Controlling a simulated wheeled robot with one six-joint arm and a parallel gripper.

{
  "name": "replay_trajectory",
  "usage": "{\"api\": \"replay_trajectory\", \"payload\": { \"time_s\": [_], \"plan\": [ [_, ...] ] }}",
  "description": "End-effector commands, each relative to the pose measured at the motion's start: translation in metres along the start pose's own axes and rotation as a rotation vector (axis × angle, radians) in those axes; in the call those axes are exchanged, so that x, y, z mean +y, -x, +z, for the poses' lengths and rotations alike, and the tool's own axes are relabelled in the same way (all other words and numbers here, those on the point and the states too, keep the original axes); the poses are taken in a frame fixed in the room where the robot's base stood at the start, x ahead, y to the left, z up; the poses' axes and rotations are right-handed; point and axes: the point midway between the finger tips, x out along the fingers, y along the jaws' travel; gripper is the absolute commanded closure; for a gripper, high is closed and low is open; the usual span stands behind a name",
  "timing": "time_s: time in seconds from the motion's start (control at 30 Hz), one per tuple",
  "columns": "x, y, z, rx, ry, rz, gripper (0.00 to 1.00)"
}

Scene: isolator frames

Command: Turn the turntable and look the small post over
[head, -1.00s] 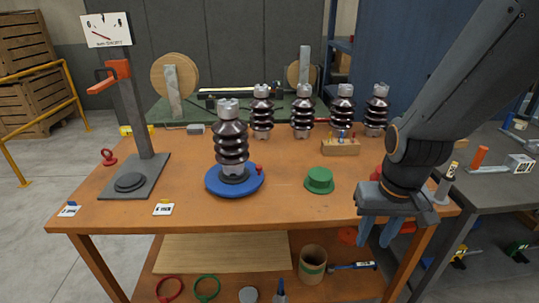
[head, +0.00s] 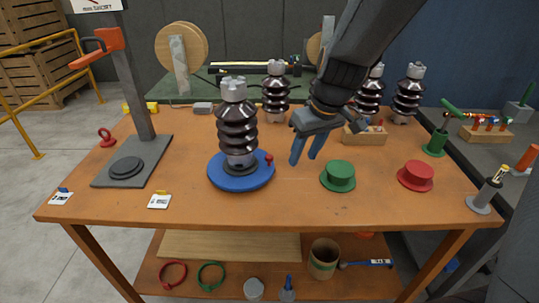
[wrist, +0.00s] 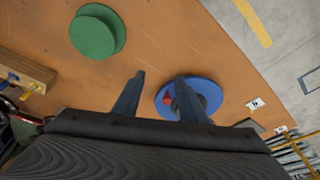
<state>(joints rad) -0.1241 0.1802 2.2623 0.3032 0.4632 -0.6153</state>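A blue turntable (head: 222,180) stands on the orange-brown bench, with a dark ribbed insulator post (head: 237,130) with a grey cap upright on it. A small red knob (head: 269,159) sits at the turntable's right rim. My gripper (head: 306,148) is above the bench, to the right of the post and apart from it. Its two blue fingers are spread with nothing between them. In the wrist view, the blue turntable (wrist: 209,92) with its red knob (wrist: 168,98) lies beyond the fingertips, partly hidden behind one finger. The post is mostly hidden there.
A green hat-shaped piece (head: 338,176) and a red one (head: 416,176) stand to the right. Several similar posts (head: 276,95) and a wooden block (head: 364,135) stand behind. A grey press stand (head: 140,95) is at the left. The bench front is clear apart from small tags (head: 159,200).

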Motion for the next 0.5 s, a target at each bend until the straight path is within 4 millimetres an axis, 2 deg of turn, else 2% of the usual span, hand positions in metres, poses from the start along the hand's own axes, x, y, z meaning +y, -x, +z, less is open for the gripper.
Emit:
{"api": "replay_trajectory", "payload": {
  "time_s": [0.03, 0.1, 0.2, 0.3, 0.5],
  "plan": [
    [-0.006, -0.008, -0.024, 0.025, 0.066, -0.016, 0.62],
    [-0.014, -0.012, -0.049, 0.055, 0.146, -0.033, 0.62],
    [-0.022, -0.015, -0.073, 0.087, 0.224, -0.048, 0.62],
    [-0.026, -0.017, -0.084, 0.101, 0.26, -0.055, 0.62],
    [-0.029, -0.038, -0.086, 0.1, 0.267, -0.057, 0.62]
  ]
}}
